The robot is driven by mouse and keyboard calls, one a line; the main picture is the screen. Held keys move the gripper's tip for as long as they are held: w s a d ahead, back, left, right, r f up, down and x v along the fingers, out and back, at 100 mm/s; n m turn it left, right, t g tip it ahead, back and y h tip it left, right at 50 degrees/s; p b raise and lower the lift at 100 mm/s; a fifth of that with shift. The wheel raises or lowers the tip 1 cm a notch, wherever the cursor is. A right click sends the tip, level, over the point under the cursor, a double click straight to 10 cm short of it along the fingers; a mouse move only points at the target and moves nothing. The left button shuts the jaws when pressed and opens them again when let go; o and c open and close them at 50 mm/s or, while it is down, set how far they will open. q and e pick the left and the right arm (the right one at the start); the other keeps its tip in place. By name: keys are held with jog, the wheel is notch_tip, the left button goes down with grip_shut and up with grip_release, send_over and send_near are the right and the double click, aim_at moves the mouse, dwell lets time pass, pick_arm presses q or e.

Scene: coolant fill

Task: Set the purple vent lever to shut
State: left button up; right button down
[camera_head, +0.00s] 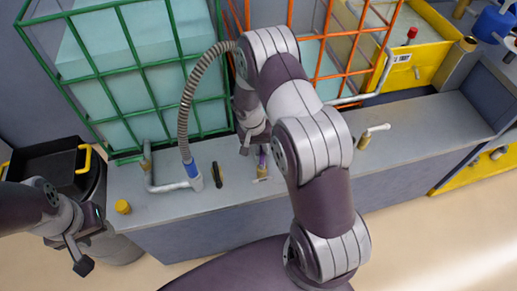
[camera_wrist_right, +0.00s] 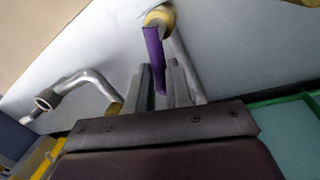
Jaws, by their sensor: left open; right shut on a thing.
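The purple vent lever (camera_head: 262,156) shows in the head view on the grey counter, just below my right gripper (camera_head: 254,143). In the right wrist view the purple lever (camera_wrist_right: 154,45) runs from a round brass fitting (camera_wrist_right: 159,16) down between the fingers of my right gripper (camera_wrist_right: 160,85). The right gripper is shut on the lever. The lever's lower part is hidden between the fingers. My left gripper (camera_head: 78,252) is open and empty at the lower left, away from the counter.
A green-caged tank (camera_head: 130,70) stands behind the counter (camera_head: 420,125), and an orange-caged tank (camera_head: 340,50) is farther right. A ribbed hose (camera_head: 186,110) with a blue collar rises left of the lever. A black bin (camera_head: 48,165) stands at the left. Another pale-handled valve (camera_head: 372,132) is right of my arm.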

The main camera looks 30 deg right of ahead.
jog(key=m, duration=0.2)
jog(key=d+m, duration=0.1)
jog(key=shift+s+d+m+b, duration=0.1)
jog(key=shift+s+m+b, duration=0.25)
jog(key=shift+m, duration=0.05)
jog(key=shift+s+d+m+g+y+p, duration=0.2)
jog(key=shift+s+m+y+p, duration=0.25)
jog(key=shift+m, duration=1.3)
jog(key=shift+s+d+m+g+y+p, duration=0.25)
jog(key=shift+s+m, duration=0.45)
jog(key=shift+m, duration=1)
jog(key=shift+s+d+m+g+y+p, duration=0.15)
jog(key=shift+s+m+y, duration=0.35)
jog(key=shift+m, duration=1.25)
jog(key=shift+s, duration=0.1)
jog(key=c, duration=1)
grip_release()
jog(key=shift+c, duration=0.2)
jog(key=shift+r, duration=0.1)
jog(key=v, duration=1.2)
jog(key=shift+r, duration=0.35)
